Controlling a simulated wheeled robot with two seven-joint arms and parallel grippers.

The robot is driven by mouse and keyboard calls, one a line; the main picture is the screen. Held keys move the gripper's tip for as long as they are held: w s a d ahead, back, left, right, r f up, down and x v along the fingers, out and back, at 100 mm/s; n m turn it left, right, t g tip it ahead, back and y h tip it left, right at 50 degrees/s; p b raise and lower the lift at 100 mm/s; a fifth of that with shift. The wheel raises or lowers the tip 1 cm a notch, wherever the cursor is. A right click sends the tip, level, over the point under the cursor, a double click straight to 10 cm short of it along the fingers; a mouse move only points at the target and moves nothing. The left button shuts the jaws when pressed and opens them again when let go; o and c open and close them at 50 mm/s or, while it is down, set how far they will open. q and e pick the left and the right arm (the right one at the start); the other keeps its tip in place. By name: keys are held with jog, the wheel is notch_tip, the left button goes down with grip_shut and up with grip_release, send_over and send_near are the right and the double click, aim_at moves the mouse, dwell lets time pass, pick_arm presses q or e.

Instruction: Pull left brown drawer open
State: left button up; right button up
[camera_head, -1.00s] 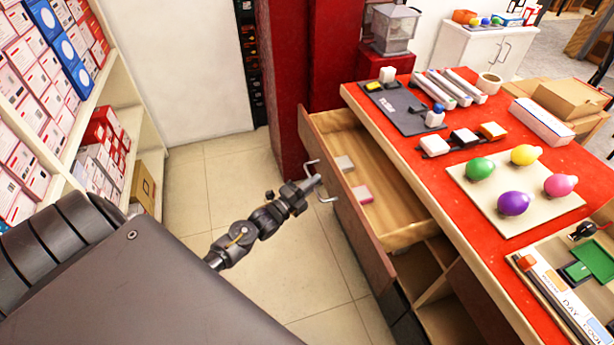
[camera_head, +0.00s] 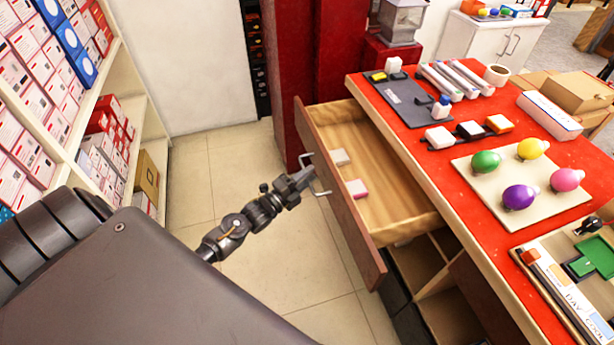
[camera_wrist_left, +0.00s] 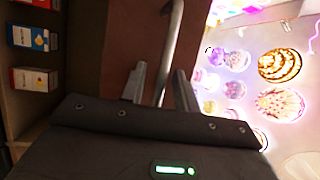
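The brown drawer (camera_head: 337,195) at the left end of the red-topped counter stands pulled out, its pale wooden inside showing. My left gripper (camera_head: 304,178) is at this handle. In the left wrist view the handle bar (camera_wrist_left: 171,45) passes between the two fingers of my left gripper (camera_wrist_left: 160,85), with gaps visible beside it, so the fingers look open around it. My right gripper is not in view.
The red counter top (camera_head: 440,165) holds colored bulbs on a board, small blocks and tubes. A shelf (camera_head: 150,125) with boxes stands on the left. Open tiled floor (camera_head: 225,180) lies between shelf and drawer. Open compartments (camera_head: 430,265) show under the counter.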

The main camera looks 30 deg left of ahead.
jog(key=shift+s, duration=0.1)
